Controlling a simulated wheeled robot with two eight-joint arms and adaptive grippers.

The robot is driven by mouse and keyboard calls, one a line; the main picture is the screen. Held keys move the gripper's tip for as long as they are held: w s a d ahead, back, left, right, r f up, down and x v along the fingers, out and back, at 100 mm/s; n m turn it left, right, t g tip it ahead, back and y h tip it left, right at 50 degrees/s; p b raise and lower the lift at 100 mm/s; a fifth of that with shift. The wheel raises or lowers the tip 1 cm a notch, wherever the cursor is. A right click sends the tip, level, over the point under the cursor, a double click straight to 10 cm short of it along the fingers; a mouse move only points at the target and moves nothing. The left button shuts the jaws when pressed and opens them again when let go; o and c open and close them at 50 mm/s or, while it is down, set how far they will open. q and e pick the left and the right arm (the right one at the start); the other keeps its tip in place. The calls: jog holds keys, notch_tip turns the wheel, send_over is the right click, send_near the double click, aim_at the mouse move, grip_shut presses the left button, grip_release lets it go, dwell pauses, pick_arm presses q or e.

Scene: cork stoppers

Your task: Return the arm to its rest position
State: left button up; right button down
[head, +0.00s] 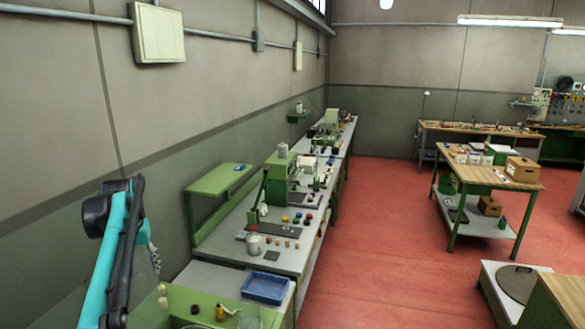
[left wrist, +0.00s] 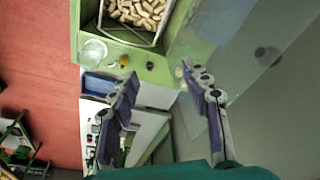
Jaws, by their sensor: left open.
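My left arm, teal and black, rises at the left edge in the head view. Part of my left gripper (head: 150,250) shows small behind it, partly hidden by the arm. In the left wrist view my left gripper (left wrist: 163,84) is open, its two dark fingers wide apart with nothing between them. Beyond the fingertips, a tray of cork stoppers (left wrist: 138,12) sits on the green bench. My right gripper shows in neither view.
A blue tray (head: 265,287) and a white mug (head: 254,244) stand on the benches along the left wall. A clear round dish (left wrist: 94,50) sits beside the cork tray. A wooden-topped table (head: 480,174) stands to the right. Red floor (head: 370,260) lies open between.

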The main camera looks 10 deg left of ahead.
pick_arm(q)
jog(key=s+d+f+m+t+b, duration=0.1)
jog(key=s+d+f+b, duration=0.1)
jog(key=d+f+b, duration=0.35)
jog(key=s+d+f+m+t+b, duration=0.1)
jog(key=s+d+f+b, duration=0.15)
jog(key=d, duration=0.65)
jog(key=s+d+f+m+t+b, duration=0.1)
jog(key=s+d+f+b, duration=0.2)
jog(key=d+f, duration=0.3)
jog(key=s+d+f+m+t+b, duration=0.1)
jog(key=s+d+f+b, duration=0.3)
jog(key=f, duration=0.5)
jog(key=s+d+f+m+t+h+b, duration=0.1)
jog(key=s+d+f+b, duration=0.4)
jog(key=s+d+f, duration=0.3)
notch_tip(320, 180, down, 2)
jog(key=shift+s+d+f+m+t, duration=0.1)
jog(key=shift+s+d+m+t, duration=0.2)
jog(key=shift+d, duration=0.85)
